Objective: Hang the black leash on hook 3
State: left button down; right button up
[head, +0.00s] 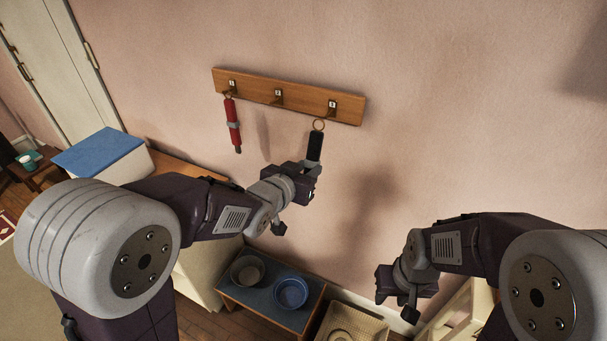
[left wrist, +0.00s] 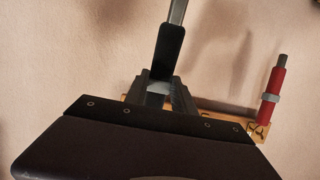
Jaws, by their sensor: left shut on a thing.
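The black leash (head: 314,146) hangs upright in front of the wall, with its ring at the top just below and left of hook 3 (head: 332,105). I cannot tell whether the ring touches the hook. My left gripper (head: 311,172) is shut on the lower part of the black leash. In the left wrist view the black leash (left wrist: 167,52) rises from between the fingers (left wrist: 160,88). The wooden hook rail (head: 300,97) carries three numbered hooks. My right gripper (head: 388,287) is low at the right, apart from everything; its jaw opening is not clear.
A red leash (head: 232,124) hangs on the leftmost hook; the middle hook (head: 278,97) is bare. Below are a low table (head: 262,309) with a grey bowl (head: 247,270) and a blue bowl (head: 290,292), and a wicker basket (head: 375,325). A blue-lidded box (head: 98,152) stands left.

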aim_at(316, 161)
pick_arm(q)
jog(key=shift+w+d, duration=0.3)
jog(key=shift+w, duration=0.45)
jog(key=shift+w+d, duration=0.35)
jog(key=shift+w, duration=0.45)
jog(key=shift+w+d, duration=0.3)
jog(key=shift+w, duration=0.45)
jog(key=shift+w+d+f+b, duration=0.1)
jog(key=shift+w+f+b, duration=0.25)
jog(key=shift+f+b, duration=0.2)
jog(key=c, duration=1)
grip_release()
jog(key=shift+o, duration=0.2)
